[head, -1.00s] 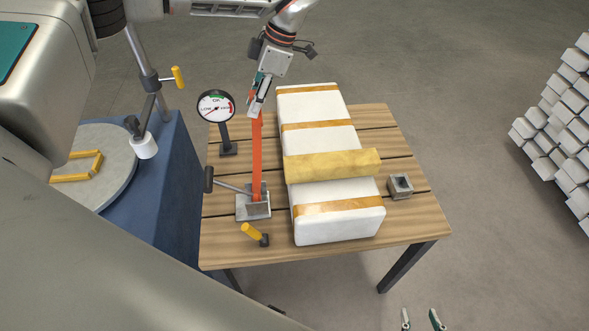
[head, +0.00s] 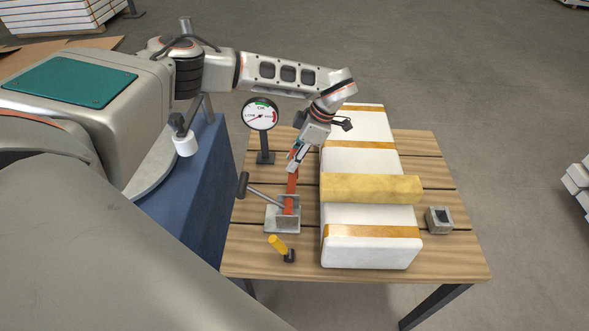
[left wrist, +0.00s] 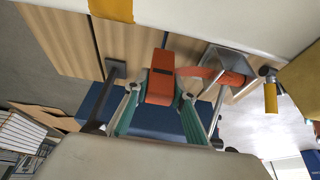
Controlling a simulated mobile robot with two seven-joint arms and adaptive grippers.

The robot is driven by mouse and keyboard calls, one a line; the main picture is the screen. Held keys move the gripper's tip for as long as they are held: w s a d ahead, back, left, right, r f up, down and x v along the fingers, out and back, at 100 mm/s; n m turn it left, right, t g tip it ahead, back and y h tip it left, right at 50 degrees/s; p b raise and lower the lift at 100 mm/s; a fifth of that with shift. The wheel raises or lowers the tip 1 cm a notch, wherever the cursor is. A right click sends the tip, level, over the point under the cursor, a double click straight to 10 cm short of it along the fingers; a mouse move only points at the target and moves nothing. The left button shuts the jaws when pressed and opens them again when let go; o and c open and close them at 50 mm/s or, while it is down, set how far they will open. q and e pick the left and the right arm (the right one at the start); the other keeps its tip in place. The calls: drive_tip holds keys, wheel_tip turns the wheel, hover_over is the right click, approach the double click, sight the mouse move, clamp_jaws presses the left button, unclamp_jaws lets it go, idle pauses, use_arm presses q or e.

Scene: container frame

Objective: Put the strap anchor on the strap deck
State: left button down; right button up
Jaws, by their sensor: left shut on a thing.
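My left gripper (head: 293,165) is shut on the orange block-like end of a strap, probably the strap anchor (left wrist: 160,85), which sits between the green fingers in the left wrist view. The orange strap (head: 291,187) runs from there down to a grey metal bracket with a lever (head: 283,217) on the table. The held end is above the table, left of a long white package (head: 370,217) with orange-brown bands. A yellow pad (head: 372,188) lies across this package. I cannot tell for sure which part is the strap deck. My right gripper is not in view.
A grey block with a dark square hole (head: 439,220) stands right of the package. A round gauge on a post (head: 261,115) stands behind the bracket. A yellow-handled tool (head: 280,246) lies in front of it. A blue-sided stand (head: 192,185) is left of the wooden table (head: 445,255).

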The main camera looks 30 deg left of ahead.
use_arm(q)
wheel_tip(320, 180, down, 4)
drive_tip(key=shift+f+b, duration=0.1)
drive_tip(key=shift+b, duration=0.3)
drive_tip(key=shift+f, duration=0.15)
drive_tip(key=c, duration=1.7)
unclamp_jaws()
